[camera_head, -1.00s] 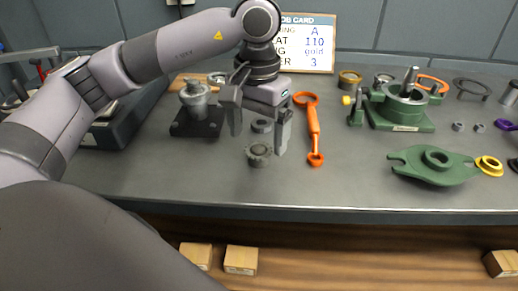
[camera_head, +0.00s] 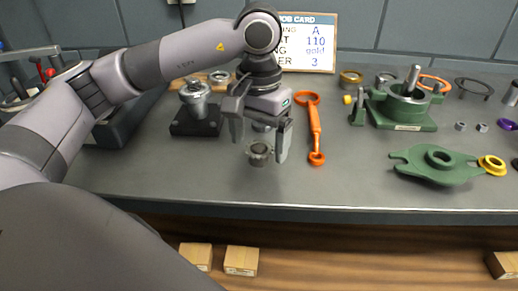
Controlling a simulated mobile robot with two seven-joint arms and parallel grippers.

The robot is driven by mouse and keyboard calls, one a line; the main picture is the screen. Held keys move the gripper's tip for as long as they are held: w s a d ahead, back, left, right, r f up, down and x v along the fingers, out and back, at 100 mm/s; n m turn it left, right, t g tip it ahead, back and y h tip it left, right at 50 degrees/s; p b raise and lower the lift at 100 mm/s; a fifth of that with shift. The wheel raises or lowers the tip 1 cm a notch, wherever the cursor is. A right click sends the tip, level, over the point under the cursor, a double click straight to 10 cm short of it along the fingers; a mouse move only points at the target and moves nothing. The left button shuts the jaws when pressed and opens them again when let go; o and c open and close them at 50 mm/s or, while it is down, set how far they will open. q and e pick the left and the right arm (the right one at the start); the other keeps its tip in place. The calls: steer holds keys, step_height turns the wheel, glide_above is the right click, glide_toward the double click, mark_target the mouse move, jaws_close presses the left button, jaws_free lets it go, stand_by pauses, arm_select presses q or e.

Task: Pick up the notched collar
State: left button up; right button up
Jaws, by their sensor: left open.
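The notched collar (camera_head: 258,153) is a small dark grey ring with notches around its rim. It lies on the grey bench top near the front, left of the orange wrench. My left gripper (camera_head: 257,148) is open, with its two fingers pointing down on either side of the collar in the picture. I cannot tell how high the fingertips are above the bench. Another small grey ring (camera_head: 262,127) lies just behind the collar, partly hidden by the gripper. My right gripper is not in view.
An orange wrench (camera_head: 315,130) lies right of the gripper. A grey part on a black base (camera_head: 196,120) stands to the left. A green casing (camera_head: 404,110) and a green flange plate (camera_head: 420,168) are at the right. Bare bench (camera_head: 350,190) lies in front.

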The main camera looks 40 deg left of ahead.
arm_select(q)
steer(key=c, duration=1.1)
steer(key=shift+r, duration=0.1)
steer(key=shift+c, duration=0.2)
